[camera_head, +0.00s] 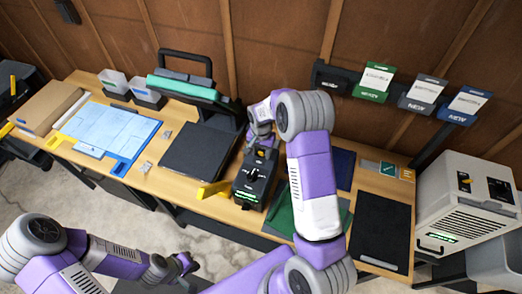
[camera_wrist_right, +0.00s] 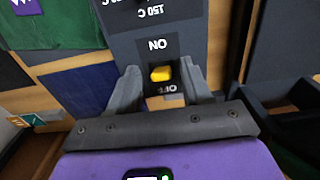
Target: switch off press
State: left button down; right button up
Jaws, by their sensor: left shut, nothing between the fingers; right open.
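The heat press has a dark flat lower plate (camera_head: 197,150) and a raised lid with a teal edge (camera_head: 182,88). Its black control box (camera_head: 252,182) stands at its right, with a dial and a lit green display. A yellow switch (camera_wrist_right: 161,73) sits on the panel between upside-down ON and OFF labels; which way it is set I cannot tell. My right gripper (camera_wrist_right: 160,80) is open, its fingers on either side of the switch; contact is unclear. It also shows above the box in the head view (camera_head: 260,130). My left gripper (camera_head: 184,266) is shut and empty, low in front of the bench.
A yellow handle (camera_head: 214,189) sticks out left of the control box. Folded green cloth (camera_head: 282,215) and black cloth (camera_head: 382,230) lie to the right. A light blue sheet (camera_head: 108,130) lies at left. A white machine (camera_head: 470,205) stands at far right.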

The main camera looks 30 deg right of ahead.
jog(key=shift+c, duration=0.2)
jog(key=shift+w, duration=0.15)
jog(key=shift+c, duration=1.1)
grip_shut()
